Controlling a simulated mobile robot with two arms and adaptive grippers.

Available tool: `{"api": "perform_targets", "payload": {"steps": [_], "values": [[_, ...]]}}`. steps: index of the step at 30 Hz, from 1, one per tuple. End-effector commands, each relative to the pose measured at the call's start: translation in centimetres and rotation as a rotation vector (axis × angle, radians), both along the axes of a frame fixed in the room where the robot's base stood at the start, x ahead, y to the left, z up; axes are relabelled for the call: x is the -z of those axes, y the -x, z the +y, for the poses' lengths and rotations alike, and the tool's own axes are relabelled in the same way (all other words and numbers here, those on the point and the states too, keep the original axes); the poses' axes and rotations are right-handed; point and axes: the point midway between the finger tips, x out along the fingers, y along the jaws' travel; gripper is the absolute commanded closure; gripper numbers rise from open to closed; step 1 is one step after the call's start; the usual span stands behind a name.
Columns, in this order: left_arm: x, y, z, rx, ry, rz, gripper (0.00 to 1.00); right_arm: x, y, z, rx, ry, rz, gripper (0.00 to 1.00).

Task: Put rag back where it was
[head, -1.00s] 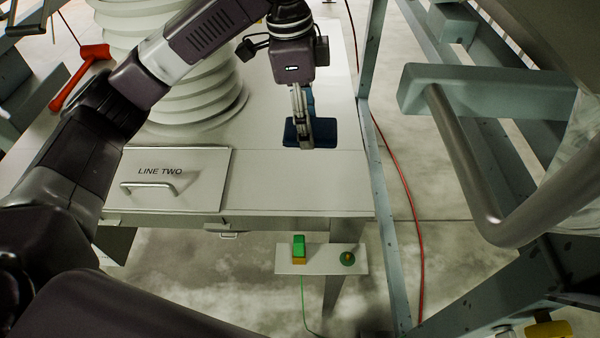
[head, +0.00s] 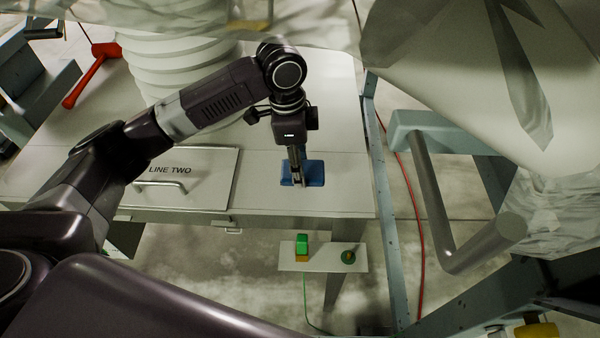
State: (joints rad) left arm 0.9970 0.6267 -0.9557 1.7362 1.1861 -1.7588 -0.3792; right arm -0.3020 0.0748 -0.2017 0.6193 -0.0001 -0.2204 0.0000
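The rag (head: 315,172) looks like a dark blue folded cloth lying on the pale table top near its right edge. My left gripper (head: 298,182) points down over the left part of the rag, with its fingertips at or just above the cloth. The fingers are seen nearly edge-on, so the gap between them is hidden, and I cannot tell whether they pinch the cloth. My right gripper is not in view.
A panel marked LINE TWO (head: 205,165) with a handle lies left of the rag. A button panel (head: 325,257) sits below the table edge. A steel frame post (head: 385,215) rises right.

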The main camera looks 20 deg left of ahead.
Motion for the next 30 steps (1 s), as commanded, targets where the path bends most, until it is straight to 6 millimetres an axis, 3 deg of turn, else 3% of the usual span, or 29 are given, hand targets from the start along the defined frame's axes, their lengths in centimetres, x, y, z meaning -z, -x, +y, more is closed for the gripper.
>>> {"api": "perform_targets", "payload": {"steps": [12,19,20,24,30], "values": [[4.6,0.0,0.0,0.000,0.000,0.001,0.71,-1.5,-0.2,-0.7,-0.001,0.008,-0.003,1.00],[5.0,0.0,0.0,0.001,0.000,-0.001,0.71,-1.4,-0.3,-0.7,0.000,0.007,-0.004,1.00],[5.0,0.0,0.0,0.001,0.000,0.000,0.49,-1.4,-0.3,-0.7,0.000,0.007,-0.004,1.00],[5.0,0.0,0.0,0.001,0.000,0.000,0.34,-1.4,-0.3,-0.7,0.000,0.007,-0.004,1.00],[4.9,0.0,0.0,0.001,0.000,0.000,0.34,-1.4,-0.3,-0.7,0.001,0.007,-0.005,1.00]]}}
